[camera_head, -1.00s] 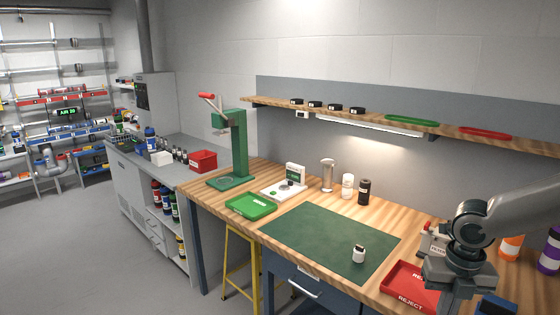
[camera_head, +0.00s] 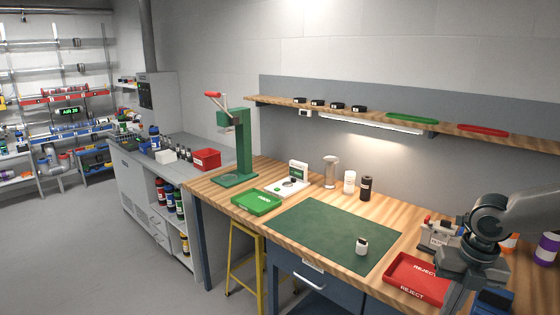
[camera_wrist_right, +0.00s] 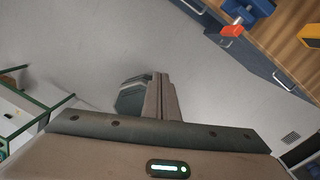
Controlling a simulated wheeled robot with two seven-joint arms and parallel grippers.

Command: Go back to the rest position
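My right arm comes in from the right edge of the head view, its wrist over the bench beside the red reject tray (camera_head: 408,290); its fingertips do not show there. In the right wrist view my right gripper (camera_wrist_right: 162,96) points down over the grey floor, its two fingers together with nothing visible between them. The bench edge (camera_wrist_right: 262,66) is at the upper right of that view, apart from the fingers. My left gripper is in neither view.
A green tray (camera_head: 257,203), a green press (camera_head: 241,150) and a small scale-like device (camera_head: 290,189) stand further left. A blue tool with a red end (camera_wrist_right: 234,30) shows at the bench edge. The floor is clear at left.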

